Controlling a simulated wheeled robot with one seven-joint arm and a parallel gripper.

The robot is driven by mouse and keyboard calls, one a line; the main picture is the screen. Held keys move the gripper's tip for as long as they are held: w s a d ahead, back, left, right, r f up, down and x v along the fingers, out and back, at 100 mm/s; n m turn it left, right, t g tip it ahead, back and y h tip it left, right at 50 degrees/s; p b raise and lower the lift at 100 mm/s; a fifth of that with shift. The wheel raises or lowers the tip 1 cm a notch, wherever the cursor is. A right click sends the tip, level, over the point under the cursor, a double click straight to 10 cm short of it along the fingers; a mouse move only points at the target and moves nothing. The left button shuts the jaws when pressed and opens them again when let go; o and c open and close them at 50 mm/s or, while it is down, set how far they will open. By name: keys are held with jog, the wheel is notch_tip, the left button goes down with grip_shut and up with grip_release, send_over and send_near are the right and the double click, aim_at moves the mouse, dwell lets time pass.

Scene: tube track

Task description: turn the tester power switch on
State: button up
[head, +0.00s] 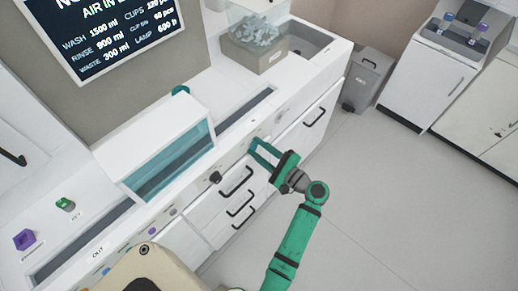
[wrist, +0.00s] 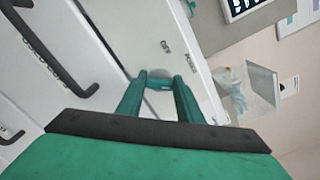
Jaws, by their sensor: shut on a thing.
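My gripper (head: 256,147) reaches the front panel of the white counter (head: 228,152), just right of the drawers with black handles. In the wrist view its two green fingers (wrist: 159,82) point at the white panel, with a small teal-grey piece between their tips. I take this piece for the tester power switch; the fingertips cover most of it, so its on or off position cannot be told.
A clear-fronted white box (head: 155,150) stands on the counter, left of my gripper. A black knob (head: 215,177) sticks out of the front panel. Black drawer handles (head: 236,180) stick out below. A grey bin (head: 367,78) stands behind; the floor (head: 400,200) at right is clear.

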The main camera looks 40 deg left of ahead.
jog(key=shift+w+d+m, duration=0.15)
jog(key=shift+m, duration=0.35)
jog(key=shift+s+m, duration=0.2)
jog(key=shift+m, duration=0.1)
jog(key=o, duration=1.1)
jog(key=shift+w, duration=0.1)
jog(key=shift+s+d, duration=0.15)
jog(key=shift+d, duration=1.6)
jog(key=shift+s+d, duration=0.2)
jog(key=shift+d, duration=1.55)
jog(key=shift+s+d, duration=0.15)
jog(key=shift+d, duration=1.6)
